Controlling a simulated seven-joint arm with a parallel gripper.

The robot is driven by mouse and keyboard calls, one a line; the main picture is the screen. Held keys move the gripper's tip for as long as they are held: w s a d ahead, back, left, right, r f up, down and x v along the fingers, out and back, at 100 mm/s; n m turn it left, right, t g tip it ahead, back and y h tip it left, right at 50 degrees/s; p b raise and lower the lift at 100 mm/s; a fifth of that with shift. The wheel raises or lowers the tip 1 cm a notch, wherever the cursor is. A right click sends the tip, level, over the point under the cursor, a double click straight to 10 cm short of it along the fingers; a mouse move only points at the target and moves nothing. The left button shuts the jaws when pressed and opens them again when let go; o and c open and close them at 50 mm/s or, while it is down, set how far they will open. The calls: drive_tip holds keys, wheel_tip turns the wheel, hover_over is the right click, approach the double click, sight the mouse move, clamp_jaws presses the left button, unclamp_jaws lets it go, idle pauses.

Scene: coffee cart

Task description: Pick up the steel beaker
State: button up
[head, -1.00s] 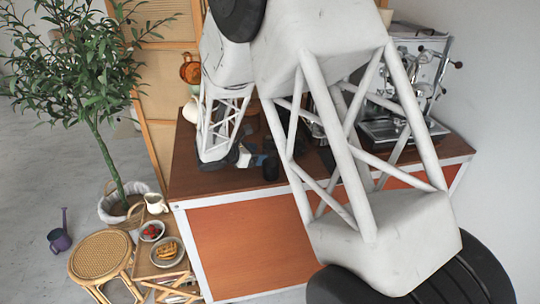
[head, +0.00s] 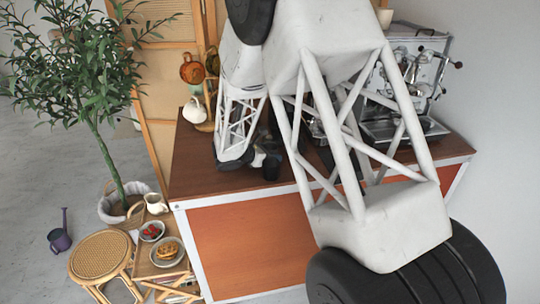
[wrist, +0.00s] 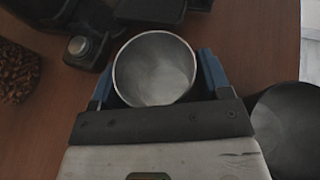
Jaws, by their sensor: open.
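The steel beaker (wrist: 155,68) stands upright on the brown counter in the wrist view, seen from above with its round mouth open and its inside bare. My gripper (wrist: 157,63) is open, with one blue finger on the beaker's left side and the other on its right. Whether either finger touches the wall is hard to tell. In the head view my own arm covers much of the counter, and I cannot make out the beaker there.
A dark round cup (wrist: 290,130) stands close to the right finger; a black cup (head: 271,168) shows near the counter's front edge. Black equipment with a silver button (wrist: 79,46) and brown beans (wrist: 17,73) lie left. The espresso machine (head: 405,85) stands at the back right.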

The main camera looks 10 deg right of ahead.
idle(0.3)
drive_tip(key=c, duration=0.7)
drive_tip(key=shift+r, duration=5)
drive_tip(key=shift+w, duration=0.1)
drive_tip(key=shift+w+a+r+n+t+y, duration=0.1)
drive_tip(key=shift+w+r+n+t+y, duration=0.95)
drive_tip(key=shift+w+n+t+y, duration=0.65)
drive_tip(key=shift+w+r+n+t+y, duration=1)
drive_tip(key=shift+w+n+t+y, duration=0.4)
drive_tip(key=shift+n+y, duration=0.9)
drive_tip(key=shift+w+a+r+n+t+y, duration=0.1)
drive_tip(key=shift+w+r+n+t+y, duration=1.1)
drive_tip(key=shift+w+n+y, duration=0.8)
